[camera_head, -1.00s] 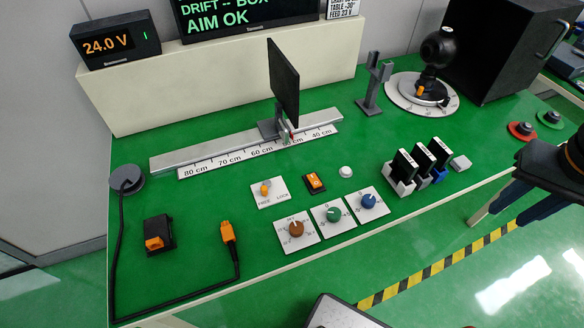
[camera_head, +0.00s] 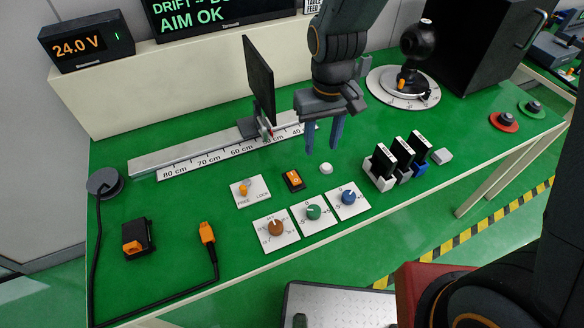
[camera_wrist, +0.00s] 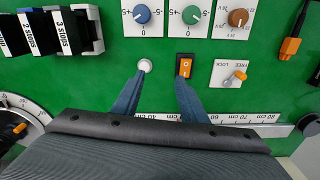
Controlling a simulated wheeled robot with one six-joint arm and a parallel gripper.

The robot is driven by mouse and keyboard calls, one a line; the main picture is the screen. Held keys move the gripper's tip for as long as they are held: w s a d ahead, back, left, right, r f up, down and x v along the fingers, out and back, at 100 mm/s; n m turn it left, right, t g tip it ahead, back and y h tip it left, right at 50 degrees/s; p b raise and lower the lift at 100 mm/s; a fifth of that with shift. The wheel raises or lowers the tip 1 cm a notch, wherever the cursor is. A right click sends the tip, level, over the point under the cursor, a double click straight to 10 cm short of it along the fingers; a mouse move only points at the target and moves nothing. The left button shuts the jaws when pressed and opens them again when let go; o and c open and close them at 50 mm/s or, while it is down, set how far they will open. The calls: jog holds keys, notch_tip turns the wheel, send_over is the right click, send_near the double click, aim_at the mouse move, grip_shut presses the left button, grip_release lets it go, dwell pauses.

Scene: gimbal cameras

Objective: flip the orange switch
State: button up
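The orange rocker switch (camera_head: 293,180) sits in a small black housing on the green bench, marked with I and O. In the wrist view the switch (camera_wrist: 184,66) shows near the tip of the right-hand finger. My gripper (camera_head: 322,148) hangs over the bench, fingers pointing down, behind and to the right of the switch. Its two blue fingers are apart, with nothing between them. In the wrist view the fingertips of my gripper (camera_wrist: 160,80) overlap the picture area between the white button and the switch; contact does not show.
A white button (camera_head: 326,169) is right of the switch, a FREE/LOCK toggle plate (camera_head: 260,190) left. Brown (camera_head: 276,228), green (camera_head: 314,212) and blue (camera_head: 348,197) knobs stand in front. A rail (camera_head: 150,168) with a black panel (camera_head: 259,80) lies behind. Slotted blocks (camera_head: 379,172) stand right.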

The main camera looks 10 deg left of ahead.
jog(key=n, duration=0.2)
send_over(293, 175)
notch_tip(293, 175, down, 3)
jog(key=shift+s+a+f, duration=0.1)
jog(key=shift+a+f, duration=0.05)
jog(key=shift+f, duration=0.05)
jog(key=shift+f+p, duration=0.85)
jog(key=shift+f, duration=2.85)
